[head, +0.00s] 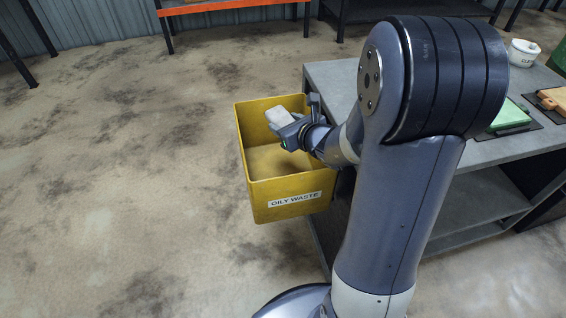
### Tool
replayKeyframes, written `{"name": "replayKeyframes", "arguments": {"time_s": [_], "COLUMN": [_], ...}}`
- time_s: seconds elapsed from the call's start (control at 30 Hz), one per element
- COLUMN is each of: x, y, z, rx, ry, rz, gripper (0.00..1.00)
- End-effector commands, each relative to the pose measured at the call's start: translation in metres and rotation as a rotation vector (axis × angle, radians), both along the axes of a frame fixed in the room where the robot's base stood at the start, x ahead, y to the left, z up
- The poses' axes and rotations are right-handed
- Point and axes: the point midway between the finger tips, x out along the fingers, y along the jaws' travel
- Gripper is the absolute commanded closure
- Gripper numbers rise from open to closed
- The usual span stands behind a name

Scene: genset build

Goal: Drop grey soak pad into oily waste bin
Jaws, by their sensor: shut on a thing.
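The yellow bin (262,196) with the label "OILY WASTE" hangs or stands at the left side of the grey bench. Its top is open and the part of its floor that I can see is bare. My gripper (288,124) is over the bin's opening, toward its far right part. It is shut on the light grey soak pad (279,117), which sticks out to the upper left of the jaws. The pad appears above the bin's inside; its exact height over the rim I cannot tell. My wrist hides part of the bin's right wall.
The grey bench (335,76) runs to the right, partly behind my arm. On it are a white tub (522,53), a green item (510,116) on a dark mat and a tan block (553,98). An orange-framed rack (232,5) stands far back. The floor to the left is clear.

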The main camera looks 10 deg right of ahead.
Motion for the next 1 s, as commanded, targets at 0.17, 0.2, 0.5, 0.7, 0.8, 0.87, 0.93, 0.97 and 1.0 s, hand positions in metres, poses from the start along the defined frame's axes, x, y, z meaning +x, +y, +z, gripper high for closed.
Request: {"name": "replayKeyframes", "arguments": {"time_s": [0.17, 0.2, 0.5, 0.7, 0.8, 0.87, 0.93, 0.97, 1.0], "x": [0.000, 0.000, 0.000, -0.010, -0.025, -0.036, -0.048, -0.054, -0.061], "y": [0.000, 0.000, 0.000, -0.004, -0.009, -0.012, -0.016, -0.018, -0.020], "z": [0.000, 0.000, 0.000, 0.007, 0.014, 0.019, 0.024, 0.027, 0.030], "rx": [0.000, 0.000, 0.000, -0.001, -0.001, -0.002, -0.002, -0.001, -0.001], "ry": [0.000, 0.000, 0.000, -0.003, -0.003, -0.003, -0.003, -0.003, -0.002], "rz": [0.000, 0.000, 0.000, -0.001, -0.002, -0.003, -0.003, -0.004, -0.005], "gripper": [0.35, 0.31, 0.22, 0.22, 0.22, 0.22, 0.22, 0.22, 0.22]}}
